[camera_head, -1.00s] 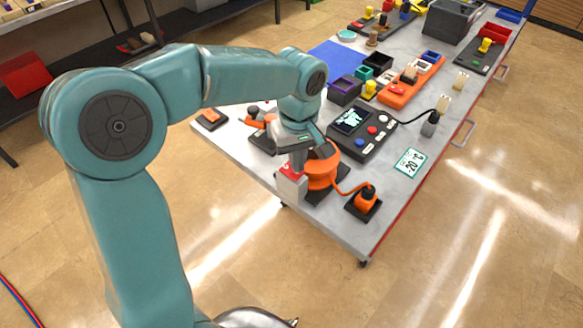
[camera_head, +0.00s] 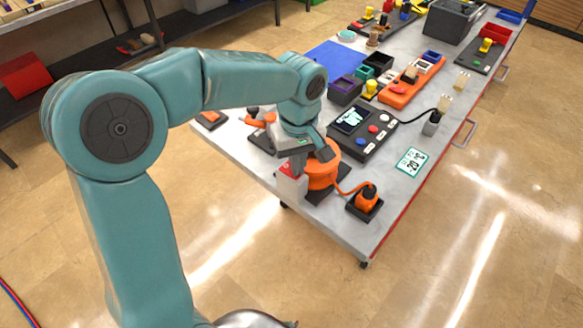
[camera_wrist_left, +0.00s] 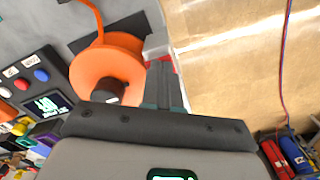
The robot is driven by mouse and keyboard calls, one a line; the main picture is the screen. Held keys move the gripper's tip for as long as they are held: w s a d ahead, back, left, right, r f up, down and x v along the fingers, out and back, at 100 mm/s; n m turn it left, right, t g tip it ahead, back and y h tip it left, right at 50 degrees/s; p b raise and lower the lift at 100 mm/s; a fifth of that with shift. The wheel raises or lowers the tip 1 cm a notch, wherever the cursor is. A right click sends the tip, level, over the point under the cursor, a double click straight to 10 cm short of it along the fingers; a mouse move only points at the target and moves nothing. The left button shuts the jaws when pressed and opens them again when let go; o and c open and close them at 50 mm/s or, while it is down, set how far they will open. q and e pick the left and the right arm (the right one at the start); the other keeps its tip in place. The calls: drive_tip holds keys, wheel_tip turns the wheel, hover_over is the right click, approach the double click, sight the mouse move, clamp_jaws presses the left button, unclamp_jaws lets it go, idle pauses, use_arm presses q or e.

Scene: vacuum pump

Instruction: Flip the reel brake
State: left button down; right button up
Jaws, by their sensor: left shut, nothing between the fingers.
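An orange reel (camera_head: 322,172) with a cable stands on a dark base at the near corner of the table. In the left wrist view the reel (camera_wrist_left: 104,68) shows its dark hub knob. A pale block with a red part (camera_head: 287,170) stands right beside the reel; I take the red part to be the reel brake. My left gripper (camera_head: 298,168) is shut and empty, pointing down at this block. In the left wrist view the fingers (camera_wrist_left: 163,78) are together close to the red part (camera_wrist_left: 176,65), mostly hiding it. Whether they touch it, I cannot tell. My right gripper is out of view.
An orange plug (camera_head: 367,197) on a black base sits right of the reel, joined by the cable. A dark control box (camera_head: 362,128) with a screen and buttons stands behind. A -20 °C card (camera_head: 411,160) lies farther right. The table edge is close to the gripper.

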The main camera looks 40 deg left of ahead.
use_arm(q)
drive_tip(key=shift+f, duration=0.25)
drive_tip(key=shift+r+p, duration=0.7)
drive_tip(key=shift+r, duration=0.25)
drive_tip(key=shift+r+p, duration=0.65)
drive_tip(key=shift+r, duration=0.2)
wheel_tip(320, 180, up, 2)
drive_tip(key=shift+r+p, duration=0.1)
drive_tip(key=shift+p, duration=0.8)
drive_tip(key=shift+r+p, duration=0.55)
drive_tip(key=shift+r, duration=0.15)
drive_tip(key=shift+f, duration=0.15)
